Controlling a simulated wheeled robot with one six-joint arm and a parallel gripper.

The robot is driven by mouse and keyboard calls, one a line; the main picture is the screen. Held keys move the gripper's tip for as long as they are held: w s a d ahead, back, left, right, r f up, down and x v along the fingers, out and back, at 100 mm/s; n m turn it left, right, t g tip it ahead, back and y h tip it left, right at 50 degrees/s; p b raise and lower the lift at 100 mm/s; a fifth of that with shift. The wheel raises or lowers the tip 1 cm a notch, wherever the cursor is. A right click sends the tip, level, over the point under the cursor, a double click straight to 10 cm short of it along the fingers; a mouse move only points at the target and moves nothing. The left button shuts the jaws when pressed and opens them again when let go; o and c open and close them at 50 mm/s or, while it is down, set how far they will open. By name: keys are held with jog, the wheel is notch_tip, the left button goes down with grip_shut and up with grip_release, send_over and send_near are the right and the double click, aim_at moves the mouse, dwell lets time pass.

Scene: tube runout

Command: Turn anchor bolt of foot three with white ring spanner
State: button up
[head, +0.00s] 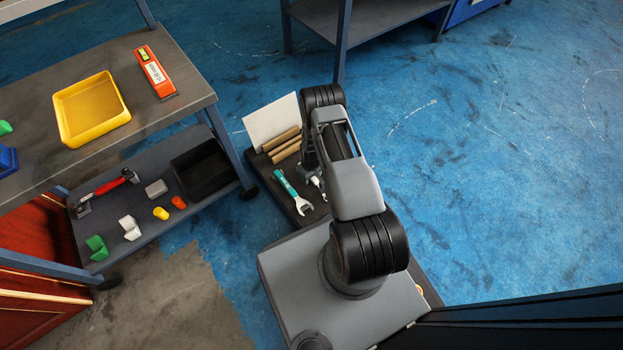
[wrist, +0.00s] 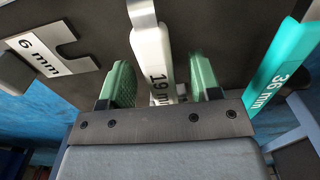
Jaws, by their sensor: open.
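A white spanner marked 19 mm (wrist: 150,55) lies between the two green fingertips of my gripper (wrist: 162,80) in the wrist view. The fingers are open, with a gap on either side of its handle. Its ring end cannot be made out. No foot or anchor bolt is in view.
Wooden rods (head: 284,145) and a pale sheet (head: 271,120) lie at the tray's far end. A grey piece marked 6 mm (wrist: 50,55) is left of my gripper. A workbench (head: 145,115) with a yellow tray (head: 90,108) stands left. Blue floor (head: 480,170) on the right is clear.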

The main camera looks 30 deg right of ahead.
jog(key=shift+f, duration=0.1)
jog(key=shift+c, duration=0.2)
grip_shut()
dwell(0.4)
notch_tip(320, 180, up, 4)
jog(key=p, duration=0.2)
jog(key=shift+f+p, duration=0.1)
jog(key=shift+p, duration=0.3)
jog(key=s+a+r+p, duration=0.6)
jog(key=a+r, duration=0.3)
jog(key=a, duration=0.3)
jog(key=shift+s, duration=0.45)
jog(key=shift+a+r, duration=0.1)
